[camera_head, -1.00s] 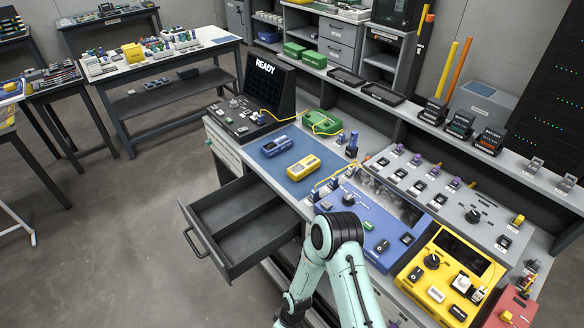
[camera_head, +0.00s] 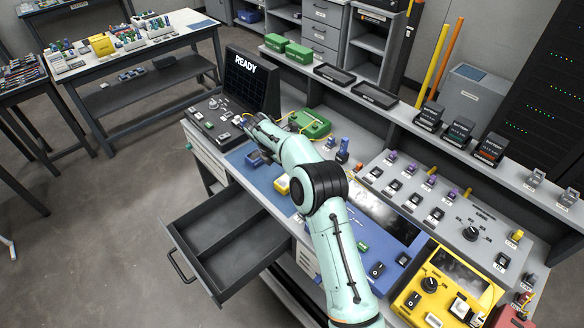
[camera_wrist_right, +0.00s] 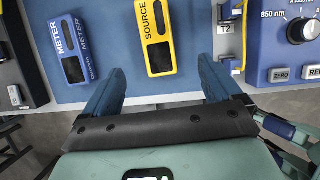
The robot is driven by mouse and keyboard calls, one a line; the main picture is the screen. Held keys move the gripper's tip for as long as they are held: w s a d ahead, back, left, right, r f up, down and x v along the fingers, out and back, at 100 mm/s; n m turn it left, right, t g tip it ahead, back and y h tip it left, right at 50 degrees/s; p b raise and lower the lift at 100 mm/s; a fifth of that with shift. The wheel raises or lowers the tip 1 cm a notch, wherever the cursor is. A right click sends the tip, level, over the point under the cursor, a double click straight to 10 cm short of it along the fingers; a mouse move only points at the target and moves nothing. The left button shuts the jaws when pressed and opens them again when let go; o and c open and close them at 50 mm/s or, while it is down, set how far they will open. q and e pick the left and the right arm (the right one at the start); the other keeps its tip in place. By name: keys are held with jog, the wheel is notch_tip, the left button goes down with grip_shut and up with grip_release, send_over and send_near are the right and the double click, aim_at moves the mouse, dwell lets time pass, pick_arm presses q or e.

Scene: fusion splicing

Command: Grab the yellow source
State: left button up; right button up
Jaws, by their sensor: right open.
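The yellow source (camera_wrist_right: 155,38), a flat handheld box marked SOURCE with a dark window, lies on the blue mat in the right wrist view. In the head view only a small part of the source (camera_head: 283,185) shows beside my right arm. My right gripper (camera_wrist_right: 160,66) is open and empty. Its two dark blue fingers point toward the source, one to each side of its near end, and the source lies beyond them, apparently untouched. In the head view my right arm hides much of the mat.
A blue meter (camera_wrist_right: 70,48) lies left of the source. A yellow cable (camera_wrist_right: 244,28) and a T2 port (camera_wrist_right: 231,63) are to its right. A green case (camera_head: 312,123) stands behind. An open drawer (camera_head: 225,245) juts out from the bench front.

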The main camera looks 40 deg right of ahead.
send_over(281, 185)
jog(key=d, duration=0.4)
jog(key=f, duration=0.7)
jog(key=shift+w+a, duration=0.1)
jog(key=shift+w, duration=0.1)
jog(key=x, duration=0.5)
jog(key=shift+w+f, duration=0.25)
jog(key=shift+f, duration=0.05)
jog(key=c, duration=1.2)
